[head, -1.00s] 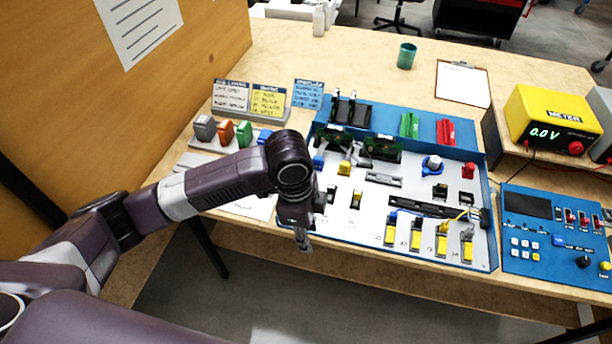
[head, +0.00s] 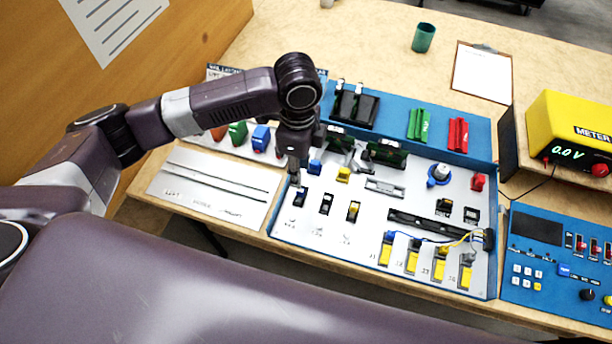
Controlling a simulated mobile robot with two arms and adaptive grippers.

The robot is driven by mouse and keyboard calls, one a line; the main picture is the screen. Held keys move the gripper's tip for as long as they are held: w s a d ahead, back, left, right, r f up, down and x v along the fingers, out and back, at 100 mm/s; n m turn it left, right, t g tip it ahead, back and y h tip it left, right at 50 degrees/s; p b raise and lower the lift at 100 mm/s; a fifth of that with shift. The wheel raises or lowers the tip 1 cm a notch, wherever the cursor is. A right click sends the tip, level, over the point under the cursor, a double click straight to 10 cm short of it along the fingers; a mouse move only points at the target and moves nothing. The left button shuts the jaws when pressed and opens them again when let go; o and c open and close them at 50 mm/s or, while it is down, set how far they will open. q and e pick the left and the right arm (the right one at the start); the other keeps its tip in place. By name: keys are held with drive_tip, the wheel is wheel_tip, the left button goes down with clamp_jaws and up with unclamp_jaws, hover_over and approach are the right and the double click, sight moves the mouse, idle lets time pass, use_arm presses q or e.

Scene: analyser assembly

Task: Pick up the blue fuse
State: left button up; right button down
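A small blue part (head: 315,167) sits on the board beside the gripper. My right gripper is not in view.
An orange block (head: 218,133) is further left in the row. A flat pale panel with dark lines (head: 215,185) lies in front of the rack. Label cards behind are partly hidden by my arm. The yellow meter (head: 575,125) and blue control panel (head: 550,262) stand at right.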

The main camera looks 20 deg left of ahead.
sight(300, 191)
use_arm(q)
drive_tip(key=f, duration=0.1)
drive_tip(key=s+f, duration=0.1)
drive_tip(key=f, duration=0.1)
drive_tip(key=shift+p, duration=0.35)
drive_tip(key=f, duration=0.3)
drive_tip(key=f+p, duration=0.1)
drive_tip(key=shift+w+f, duration=0.25)
drive_tip(key=shift+f, duration=0.1)
drive_tip(key=shift+s+r, duration=0.1)
drive_tip(key=c, duration=0.9)
